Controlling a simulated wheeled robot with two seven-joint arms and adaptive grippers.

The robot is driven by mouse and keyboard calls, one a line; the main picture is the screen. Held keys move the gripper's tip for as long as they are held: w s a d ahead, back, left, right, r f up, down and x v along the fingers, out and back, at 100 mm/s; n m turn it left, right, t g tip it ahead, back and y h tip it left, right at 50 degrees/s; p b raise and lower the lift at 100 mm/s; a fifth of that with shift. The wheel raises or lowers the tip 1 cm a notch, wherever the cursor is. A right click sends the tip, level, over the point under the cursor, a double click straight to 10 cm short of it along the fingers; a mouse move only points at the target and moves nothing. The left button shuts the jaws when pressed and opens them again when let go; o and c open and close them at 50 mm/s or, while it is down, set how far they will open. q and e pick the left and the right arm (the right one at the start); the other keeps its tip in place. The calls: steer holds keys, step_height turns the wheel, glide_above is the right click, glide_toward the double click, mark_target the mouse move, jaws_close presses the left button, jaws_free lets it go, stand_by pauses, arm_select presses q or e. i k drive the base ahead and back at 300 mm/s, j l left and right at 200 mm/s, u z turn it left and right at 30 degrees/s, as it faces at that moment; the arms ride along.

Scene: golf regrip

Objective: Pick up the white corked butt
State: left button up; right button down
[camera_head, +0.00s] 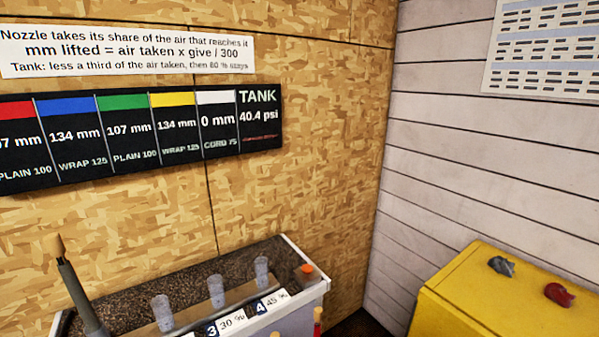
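I cannot make out a white corked butt in the head view. A dark grey tapered rod with a tan tip (66,275) stands tilted at the lower left, in front of the tray's left end; its lower part is cut off by the frame. On the wall board (215,125), the white column reads 0 mm and CORD 75. Neither of my grippers is in view.
Labels read 3, 30 % and 4, 45 %. A yellow cabinet (490,295) at right carries grey (502,266) and red (559,294) lumps.

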mark_target(54, 245)
steer(key=u, duration=1.55)
steer(key=k+l+z, duration=0.1)
steer(key=l+z, duration=0.35)
